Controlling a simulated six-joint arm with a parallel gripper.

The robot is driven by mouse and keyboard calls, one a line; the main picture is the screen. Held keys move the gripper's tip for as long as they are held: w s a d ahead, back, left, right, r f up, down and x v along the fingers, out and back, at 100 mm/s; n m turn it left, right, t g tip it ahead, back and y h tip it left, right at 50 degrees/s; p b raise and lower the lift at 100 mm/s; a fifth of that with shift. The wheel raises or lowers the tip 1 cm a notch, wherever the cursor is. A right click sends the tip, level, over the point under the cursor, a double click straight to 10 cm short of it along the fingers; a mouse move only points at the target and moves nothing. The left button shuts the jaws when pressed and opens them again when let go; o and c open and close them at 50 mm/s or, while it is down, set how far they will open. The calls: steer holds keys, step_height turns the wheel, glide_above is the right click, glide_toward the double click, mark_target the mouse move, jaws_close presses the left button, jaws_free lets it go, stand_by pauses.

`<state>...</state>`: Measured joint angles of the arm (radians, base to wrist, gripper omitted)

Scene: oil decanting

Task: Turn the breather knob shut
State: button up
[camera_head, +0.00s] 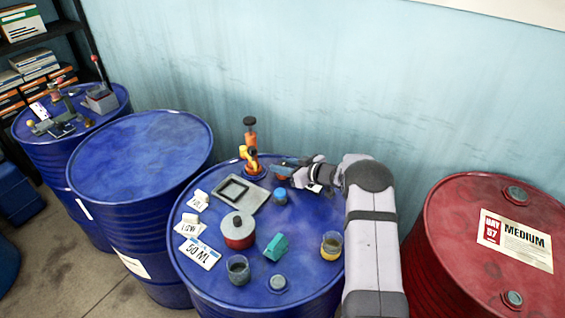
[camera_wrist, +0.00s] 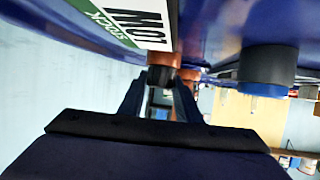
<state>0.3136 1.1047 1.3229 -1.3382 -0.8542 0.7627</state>
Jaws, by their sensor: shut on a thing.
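My gripper (camera_head: 285,169) is at the far side of the middle blue drum (camera_head: 185,262), just right of the orange and yellow pump (camera_head: 251,150). In the wrist view its two dark fingers (camera_wrist: 160,98) stand on both sides of a small knob with a black part and a copper-orange part (camera_wrist: 163,61), which I take for the breather knob. The gripper is shut on it. In the head view the fingers mostly cover the knob, so its turn angle cannot be told.
A small blue-capped jar (camera_head: 279,197) stands close to my gripper. A white label with green print (camera_wrist: 125,20) is near the knob. A grey tray (camera_head: 241,194), a red pot (camera_head: 238,236), a teal block (camera_head: 277,247) and glass cups (camera_head: 238,268) stand on the drum. A red drum (camera_head: 455,240) is at right.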

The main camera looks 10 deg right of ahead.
steer(key=shift+w+r, duration=0.1)
steer(key=shift+r, duration=0.05)
steer(key=o, duration=1.1)
steer(key=shift+c, duration=0.2)
steer(key=shift+b+v, duration=1.05)
steer(key=shift+v, duration=2.65)
